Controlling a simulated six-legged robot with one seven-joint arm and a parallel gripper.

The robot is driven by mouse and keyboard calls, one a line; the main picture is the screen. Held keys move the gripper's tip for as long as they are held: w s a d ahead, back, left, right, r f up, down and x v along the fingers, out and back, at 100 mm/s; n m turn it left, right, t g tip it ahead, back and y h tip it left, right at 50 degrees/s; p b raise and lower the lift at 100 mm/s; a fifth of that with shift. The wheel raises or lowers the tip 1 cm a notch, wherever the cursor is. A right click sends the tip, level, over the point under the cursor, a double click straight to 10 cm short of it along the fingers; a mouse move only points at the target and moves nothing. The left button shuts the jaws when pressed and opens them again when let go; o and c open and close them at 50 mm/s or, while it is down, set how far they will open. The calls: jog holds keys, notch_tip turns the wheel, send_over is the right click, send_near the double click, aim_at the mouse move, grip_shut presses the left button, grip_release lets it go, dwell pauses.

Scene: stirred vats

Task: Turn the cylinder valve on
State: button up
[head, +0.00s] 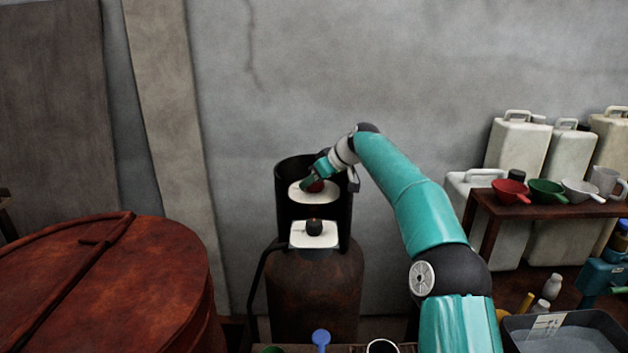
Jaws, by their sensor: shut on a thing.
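A rusty brown gas cylinder (313,285) stands against the wall in the middle of the head view. A black open-fronted collar (283,200) surrounds its top. Inside the collar a red valve knob (315,186) shows in part, above a white round disc (303,197). Lower down, a black round knob (314,227) sits in front of a white plate (299,240). My gripper (314,183) reaches into the collar from the upper right and is shut on the red knob. Its fingers hide part of the knob.
A large rusty red drum (100,290) fills the lower left. On the right, a wooden shelf (490,207) holds coloured funnels, with pale jerrycans (517,145) behind. A dark hose runs down the cylinder's left side. A blue-handled item (321,338) and a grey tub (565,340) are in front.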

jog(key=shift+f+n+g+y, duration=0.1)
jog(key=shift+n+g+y, duration=0.3)
jog(key=shift+n+g, duration=0.6)
dwell(0.4)
jog(key=o, duration=1)
jog(key=v, duration=0.7)
jog(key=shift+s, duration=0.2)
jog(key=shift+d, duration=0.2)
jog(key=shift+r, duration=0.25)
